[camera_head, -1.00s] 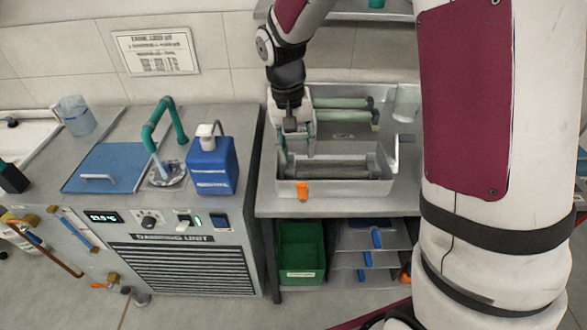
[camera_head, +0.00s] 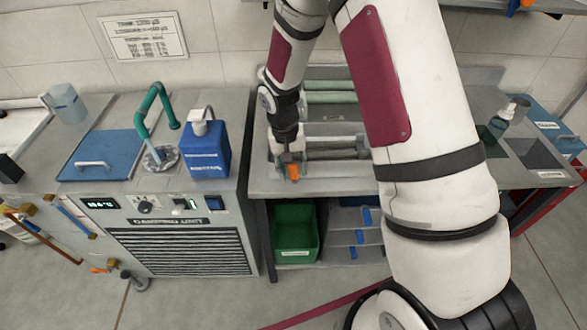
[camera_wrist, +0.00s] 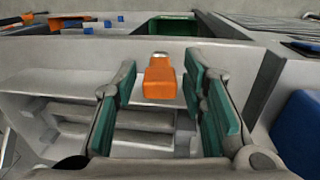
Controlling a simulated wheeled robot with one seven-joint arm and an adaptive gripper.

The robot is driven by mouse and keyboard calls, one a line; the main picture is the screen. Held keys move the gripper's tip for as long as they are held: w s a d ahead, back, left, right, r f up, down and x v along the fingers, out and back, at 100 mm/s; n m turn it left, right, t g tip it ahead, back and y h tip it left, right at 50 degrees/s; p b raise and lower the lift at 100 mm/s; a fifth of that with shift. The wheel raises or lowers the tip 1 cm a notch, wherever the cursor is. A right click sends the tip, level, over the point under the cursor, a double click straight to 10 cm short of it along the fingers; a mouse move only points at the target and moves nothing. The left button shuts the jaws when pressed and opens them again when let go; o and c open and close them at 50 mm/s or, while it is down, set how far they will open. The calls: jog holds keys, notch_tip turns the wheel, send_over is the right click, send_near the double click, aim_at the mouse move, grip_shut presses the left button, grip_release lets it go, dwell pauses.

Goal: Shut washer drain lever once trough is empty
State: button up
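The orange drain lever (camera_head: 293,172) is at the front wall of the grey metal washer trough (camera_head: 338,170). In the wrist view the lever (camera_wrist: 160,79) shows between the green-padded fingers of my gripper (camera_wrist: 162,82). The fingers are open, with a visible gap on each side of the lever. In the head view my gripper (camera_head: 289,158) points down over the front left part of the trough, right by the lever. The arm hides much of the trough. Grey rollers show inside it in the wrist view (camera_wrist: 140,130); I see no clear liquid there, but the floor is partly hidden.
A blue jug (camera_head: 206,150) and a green tap (camera_head: 152,125) stand on the unit to the left. A green bin (camera_head: 295,232) sits under the bench. A squeeze bottle (camera_head: 502,117) stands on the bench at the right. Green rollers (camera_head: 331,90) lie behind the trough.

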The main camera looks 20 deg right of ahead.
jog(key=shift+f, duration=0.25)
grip_shut()
jog(key=shift+s+d+y, duration=0.15)
jog(key=shift+d+y, duration=0.1)
jog(key=shift+y, duration=0.15)
jog(key=shift+d+y+p, duration=0.1)
jog(key=shift+y+p, duration=0.25)
jog(key=shift+y, duration=0.05)
grip_release()
